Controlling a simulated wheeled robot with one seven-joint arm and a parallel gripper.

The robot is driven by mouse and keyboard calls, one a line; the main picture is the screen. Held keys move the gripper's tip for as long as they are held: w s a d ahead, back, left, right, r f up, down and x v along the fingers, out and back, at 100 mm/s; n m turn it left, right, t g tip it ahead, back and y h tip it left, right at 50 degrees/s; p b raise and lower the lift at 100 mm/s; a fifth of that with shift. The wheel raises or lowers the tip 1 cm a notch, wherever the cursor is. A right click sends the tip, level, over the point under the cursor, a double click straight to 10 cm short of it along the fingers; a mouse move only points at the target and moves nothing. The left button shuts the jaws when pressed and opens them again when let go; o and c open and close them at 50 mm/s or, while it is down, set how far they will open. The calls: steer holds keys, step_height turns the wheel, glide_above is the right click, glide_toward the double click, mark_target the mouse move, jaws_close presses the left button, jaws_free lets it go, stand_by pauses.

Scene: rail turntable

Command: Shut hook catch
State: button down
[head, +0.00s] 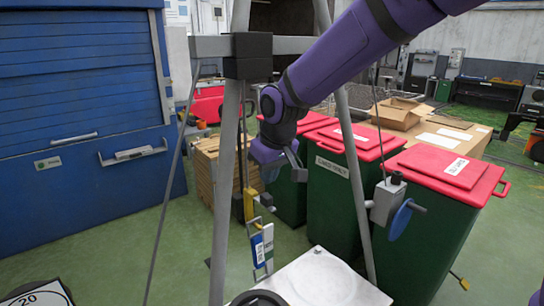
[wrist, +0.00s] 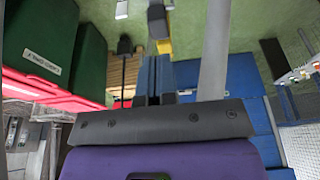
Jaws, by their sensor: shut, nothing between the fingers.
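My gripper (head: 270,176) hangs at the end of the purple arm, pointing down beside the grey frame leg. Its dark blue fingers (wrist: 156,66) are shut and empty in the wrist view. A yellow upright piece (head: 249,206) with a dark part stands just below and left of the fingertips in the head view; the yellow also shows beyond the fingertips in the wrist view (wrist: 164,46). A blue and white labelled strip (head: 262,246) hangs below it. I cannot tell which of these parts is the hook catch, or whether it is closed.
Grey frame legs (head: 226,185) stand close to the gripper. Green bins with red lids (head: 340,185) and a stack of wooden pallets (head: 208,170) stand behind. A white plate (head: 315,283) lies below.

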mark_target(267, 195)
steer(key=shift+f, duration=1.9)
steer(key=shift+f, duration=0.1)
